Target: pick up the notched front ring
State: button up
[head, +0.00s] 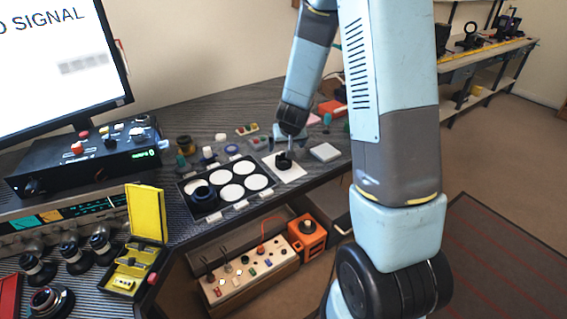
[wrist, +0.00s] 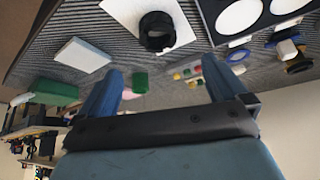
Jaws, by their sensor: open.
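A black ring with a gap in its edge, which looks like the notched front ring (head: 284,163), sits on a white square sheet (head: 297,175) on the bench. In the wrist view the ring (wrist: 157,32) shows near the top centre on the sheet (wrist: 118,12). My gripper (head: 290,142) is above the bench close to the ring in the head view. In the wrist view my gripper (wrist: 161,68) has its two blue fingers wide apart with nothing between them. The ring lies beyond the fingertips, apart from them.
A black tray (head: 183,186) with white round places stands left of the sheet; a dark ring-shaped part (head: 203,196) is in it. A pale flat block (head: 325,152) lies to the right. Several small parts stand behind. A yellow case (head: 145,212) is at the front left.

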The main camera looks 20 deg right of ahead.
send_near(284, 158)
jog(key=shift+a+f, duration=0.2)
jog(key=shift+f, duration=0.3)
jog(key=shift+a+f, duration=0.2)
jog(key=shift+f, duration=0.3)
jog(key=shift+x, duration=2.6)
jog(key=shift+s, duration=0.1)
jog(key=c, duration=1.2)
jog(key=shift+r, duration=0.1)
